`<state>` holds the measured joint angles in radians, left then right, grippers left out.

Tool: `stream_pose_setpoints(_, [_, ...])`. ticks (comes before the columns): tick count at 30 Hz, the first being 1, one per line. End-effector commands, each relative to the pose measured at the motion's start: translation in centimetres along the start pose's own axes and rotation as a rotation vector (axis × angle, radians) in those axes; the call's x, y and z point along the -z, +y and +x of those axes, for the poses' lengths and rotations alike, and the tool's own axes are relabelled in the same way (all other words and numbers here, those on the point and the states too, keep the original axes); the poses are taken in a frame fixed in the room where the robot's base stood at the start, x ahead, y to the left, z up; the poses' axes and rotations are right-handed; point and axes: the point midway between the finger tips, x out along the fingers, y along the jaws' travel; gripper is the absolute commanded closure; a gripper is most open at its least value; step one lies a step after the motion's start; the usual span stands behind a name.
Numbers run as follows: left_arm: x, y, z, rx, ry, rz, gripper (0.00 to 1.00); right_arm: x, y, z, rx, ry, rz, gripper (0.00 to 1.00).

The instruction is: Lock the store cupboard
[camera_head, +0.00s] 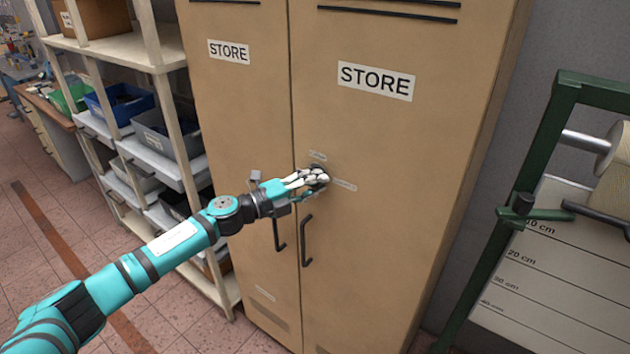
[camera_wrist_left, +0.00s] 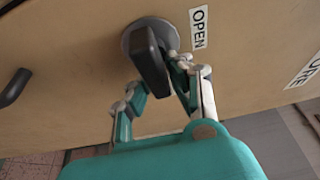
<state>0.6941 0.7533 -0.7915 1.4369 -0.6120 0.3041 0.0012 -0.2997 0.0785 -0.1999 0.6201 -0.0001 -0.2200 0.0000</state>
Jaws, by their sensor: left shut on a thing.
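The store cupboard (camera_head: 372,130) is tall and tan, with two doors marked STORE, and both look shut. My left gripper (camera_head: 315,177) is at the right door, just above the door handles, and covers most of the lock knob. In the left wrist view, the knob (camera_wrist_left: 148,60) is a dark bar on a round grey base. The fingers of my left gripper (camera_wrist_left: 152,80) are shut on it, one on each side. An OPEN label (camera_wrist_left: 199,27) is beside the base. Another small label (camera_head: 344,185) is right of the gripper, too small to read. My right gripper is out of view.
Two dark door handles (camera_head: 306,241) hang below the lock. A shelf rack (camera_head: 150,50) with bins (camera_head: 165,135) stands close on the left. A green-framed stand (camera_head: 500,235) with a roll is on the right. Tiled floor shows at lower left.

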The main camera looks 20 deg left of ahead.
Motion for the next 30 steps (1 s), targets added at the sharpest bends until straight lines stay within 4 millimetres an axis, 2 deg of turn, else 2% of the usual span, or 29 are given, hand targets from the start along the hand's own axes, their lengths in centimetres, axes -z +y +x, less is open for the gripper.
stream_pose_setpoints(12, [0.1, 0.2, 0.0, -0.005, 0.001, 0.006, 1.00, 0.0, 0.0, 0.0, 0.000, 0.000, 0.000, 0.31])
stream_pose_setpoints(13, [0.1, 0.2, 0.0, -0.005, 0.001, 0.006, 0.78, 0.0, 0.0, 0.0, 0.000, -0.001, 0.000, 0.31])
stream_pose_setpoints(17, [0.1, 0.2, 0.0, -0.004, 0.001, 0.006, 0.61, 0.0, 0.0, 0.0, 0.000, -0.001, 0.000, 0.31])
stream_pose_setpoints(26, [0.0, 0.1, -0.1, -0.003, 0.000, 0.005, 0.60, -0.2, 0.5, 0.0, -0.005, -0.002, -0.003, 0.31])
stream_pose_setpoints(30, [-0.1, 0.2, -1.5, -0.005, -0.001, 0.004, 0.60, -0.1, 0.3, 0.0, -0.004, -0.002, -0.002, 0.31])
